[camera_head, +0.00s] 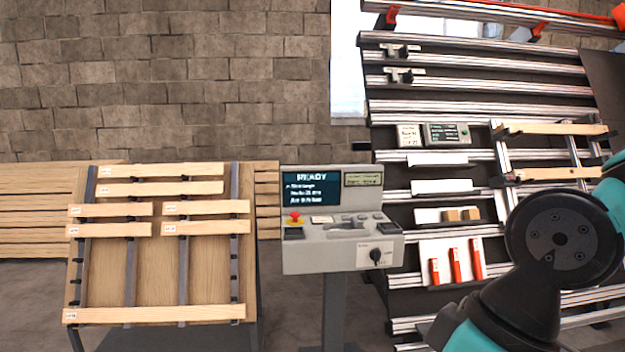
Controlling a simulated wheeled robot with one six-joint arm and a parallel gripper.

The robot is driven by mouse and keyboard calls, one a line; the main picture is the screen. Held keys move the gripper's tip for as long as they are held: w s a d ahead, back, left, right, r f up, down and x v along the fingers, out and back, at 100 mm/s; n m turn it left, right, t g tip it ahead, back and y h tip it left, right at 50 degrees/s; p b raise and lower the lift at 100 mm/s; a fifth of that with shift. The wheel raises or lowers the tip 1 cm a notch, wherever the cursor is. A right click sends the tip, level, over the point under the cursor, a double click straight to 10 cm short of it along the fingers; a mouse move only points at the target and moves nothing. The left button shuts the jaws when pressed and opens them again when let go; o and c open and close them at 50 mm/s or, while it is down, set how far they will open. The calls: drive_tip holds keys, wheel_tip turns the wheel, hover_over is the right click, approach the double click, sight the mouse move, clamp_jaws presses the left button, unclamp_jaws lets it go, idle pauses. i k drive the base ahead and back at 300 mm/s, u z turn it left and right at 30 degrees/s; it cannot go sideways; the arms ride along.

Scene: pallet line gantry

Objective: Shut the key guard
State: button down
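A grey control console (320,258) stands on a post in the middle of the view. Its screen (311,190) reads READY. On its front right is a white plate with a black rotary key switch (376,256). I cannot make out a separate key guard or whether one is open. A red mushroom button (295,217) sits at the panel's left, with small buttons and a grey raised piece (347,224) to its right. My arm shows at the lower right, right of the console and apart from it in the picture. My gripper is not in view.
At left, a slanted rack (107,275) holds several labelled wooden slats. At right, a dark board with metal rails (440,106) carries a small display box (446,134), white ledges and red blocks (455,264). A brick wall (200,70) stands behind. The space before the console looks clear.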

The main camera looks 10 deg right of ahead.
sight(354, 225)
drive_tip(key=z, duration=0.4)
drive_tip(key=i, duration=2.2)
drive_tip(key=u, duration=0.4)
